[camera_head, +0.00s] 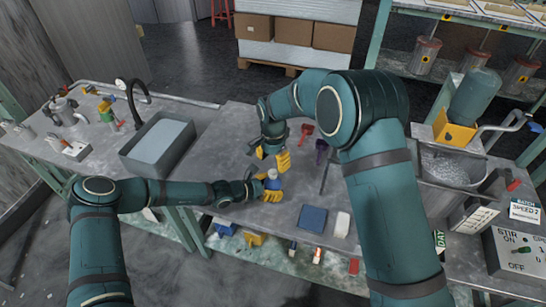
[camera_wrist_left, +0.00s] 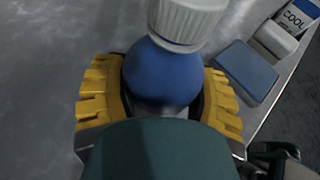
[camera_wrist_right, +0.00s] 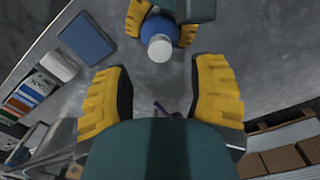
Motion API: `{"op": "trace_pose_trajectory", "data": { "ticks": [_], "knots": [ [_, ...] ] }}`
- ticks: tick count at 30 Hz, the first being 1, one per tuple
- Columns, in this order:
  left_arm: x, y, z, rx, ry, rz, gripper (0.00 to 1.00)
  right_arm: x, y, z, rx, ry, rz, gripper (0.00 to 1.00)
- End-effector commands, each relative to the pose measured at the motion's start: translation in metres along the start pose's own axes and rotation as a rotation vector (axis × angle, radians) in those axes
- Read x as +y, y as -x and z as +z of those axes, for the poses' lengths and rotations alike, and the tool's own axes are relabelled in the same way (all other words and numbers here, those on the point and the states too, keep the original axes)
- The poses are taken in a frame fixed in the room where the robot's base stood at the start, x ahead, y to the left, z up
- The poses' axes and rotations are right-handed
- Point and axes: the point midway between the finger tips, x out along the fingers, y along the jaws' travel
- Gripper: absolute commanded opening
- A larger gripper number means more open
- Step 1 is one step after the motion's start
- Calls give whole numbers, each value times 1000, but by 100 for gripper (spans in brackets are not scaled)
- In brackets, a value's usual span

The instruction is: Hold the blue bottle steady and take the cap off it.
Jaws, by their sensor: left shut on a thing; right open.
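The blue bottle (camera_wrist_left: 162,75) stands between the yellow fingers of my left gripper (camera_wrist_left: 160,95), which is shut on its body. Its ribbed white cap (camera_wrist_left: 186,20) sits on top in the left wrist view. The bottle also shows in the head view (camera_head: 273,182), just above the table. In the right wrist view its cap (camera_wrist_right: 160,47) is beyond the fingertips of my right gripper (camera_wrist_right: 160,85). My right gripper is open and empty, with its yellow fingers spread wide. In the head view my right gripper (camera_head: 271,155) is behind and above the bottle, apart from the cap.
A blue pad (camera_head: 313,219) and a white block (camera_head: 342,225) lie near the table's front edge, right of the bottle. A red tool (camera_head: 306,132) and a purple item (camera_head: 321,148) lie further back. A sink (camera_head: 158,143) is at left. The grey tabletop left of the bottle is clear.

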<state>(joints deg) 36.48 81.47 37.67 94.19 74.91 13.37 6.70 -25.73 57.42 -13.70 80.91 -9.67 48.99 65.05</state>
Motion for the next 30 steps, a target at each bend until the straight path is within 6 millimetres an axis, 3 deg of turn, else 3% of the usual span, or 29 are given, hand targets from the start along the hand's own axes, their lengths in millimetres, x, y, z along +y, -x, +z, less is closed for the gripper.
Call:
{"op": "trace_pose_trajectory", "data": {
  "ticks": [9,23,28,30],
  "knots": [
    [0,0,0,-1,0,0,0,0,-45,0,-1,3,2,57],
    [0,0,0,-1,0,0,0,0,-55,0,0,3,0,59],
    [0,0,0,-1,0,0,0,0,-55,0,0,3,0,0],
    [0,0,1,-1,0,0,0,0,-55,0,0,3,0,0]
  ]
}}
